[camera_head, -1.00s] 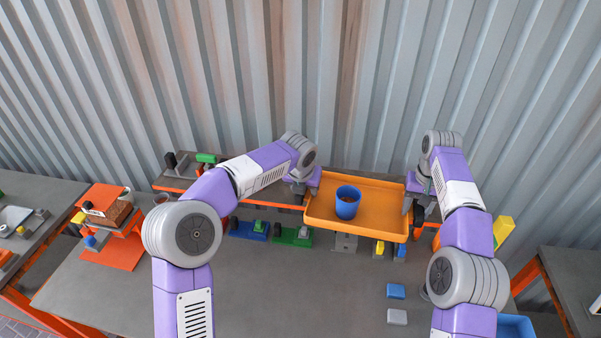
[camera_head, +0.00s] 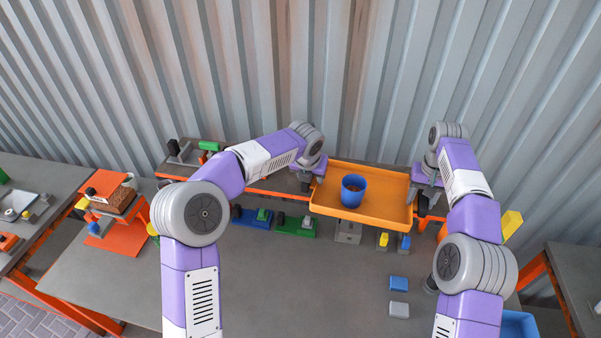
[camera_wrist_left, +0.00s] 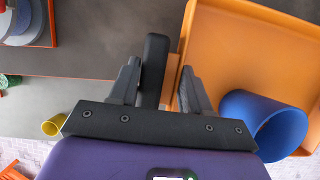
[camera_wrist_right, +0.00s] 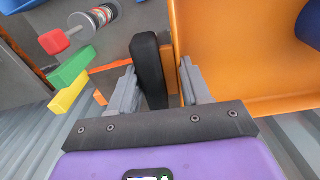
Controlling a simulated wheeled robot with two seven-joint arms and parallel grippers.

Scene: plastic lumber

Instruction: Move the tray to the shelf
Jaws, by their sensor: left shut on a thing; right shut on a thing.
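The orange tray (camera_head: 335,206) is at the back of the workbench, overlapping the grey shelf (camera_head: 268,184) in the head view; whether it touches the shelf is unclear. My left gripper (camera_head: 310,180) is shut on the black handle (camera_wrist_left: 152,70) at the tray's left side. My right gripper (camera_head: 421,194) is shut on the black handle (camera_wrist_right: 148,70) at the right side. The tray hides part of the shelf and looks roughly level.
Green (camera_head: 296,227) and blue (camera_head: 250,218) fixtures sit below the shelf's front edge. Small blue (camera_head: 398,283) and grey (camera_head: 399,310) blocks lie on the bench at right. A green block (camera_head: 209,146) is on the shelf's left end. A corrugated wall stands behind. The bench middle is clear.

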